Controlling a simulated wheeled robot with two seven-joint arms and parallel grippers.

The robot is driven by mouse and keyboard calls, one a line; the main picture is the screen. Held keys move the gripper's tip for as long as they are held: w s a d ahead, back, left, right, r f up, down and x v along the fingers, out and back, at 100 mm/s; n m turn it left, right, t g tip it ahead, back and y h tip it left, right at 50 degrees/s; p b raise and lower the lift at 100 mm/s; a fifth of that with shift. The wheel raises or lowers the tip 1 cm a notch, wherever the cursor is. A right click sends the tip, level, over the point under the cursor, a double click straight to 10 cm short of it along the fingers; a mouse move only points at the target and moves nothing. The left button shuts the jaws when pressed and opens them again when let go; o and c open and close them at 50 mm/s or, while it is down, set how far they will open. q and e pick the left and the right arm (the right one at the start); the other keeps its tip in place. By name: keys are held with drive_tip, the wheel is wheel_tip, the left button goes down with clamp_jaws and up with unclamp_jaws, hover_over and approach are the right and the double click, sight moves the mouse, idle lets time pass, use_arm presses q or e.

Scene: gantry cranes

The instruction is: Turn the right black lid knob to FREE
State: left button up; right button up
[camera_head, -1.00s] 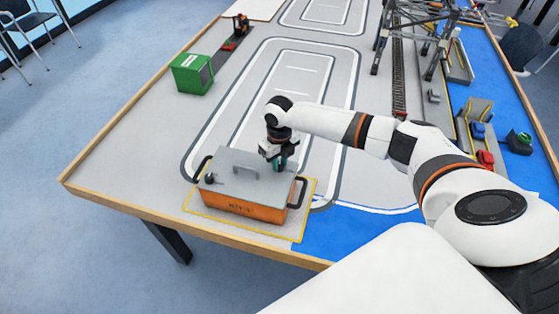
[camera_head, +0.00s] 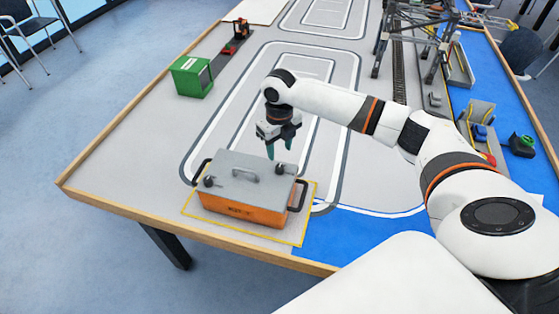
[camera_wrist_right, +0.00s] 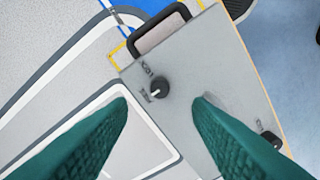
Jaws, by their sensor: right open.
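The orange box (camera_head: 240,209) with a grey lid (camera_head: 236,164) sits near the table's front edge. The right black lid knob (camera_head: 279,169) is at the lid's right end; the other black knob (camera_head: 208,182) is at its left end. My right gripper (camera_head: 279,153) is open and empty above the right knob, apart from it. In the right wrist view, the right knob (camera_wrist_right: 161,87) lies between the green fingers (camera_wrist_right: 160,102). Its white line points toward the left, near small markings too small to read. My left gripper is not in view.
A green container (camera_head: 191,76) and gantry crane (camera_head: 420,35) stand farther back. The table left of the box is clear.

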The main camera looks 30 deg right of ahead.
drive_tip(key=shift+r+b, duration=0.3)
drive_tip(key=shift+r, duration=2.1)
drive_tip(key=shift+f, duration=0.1)
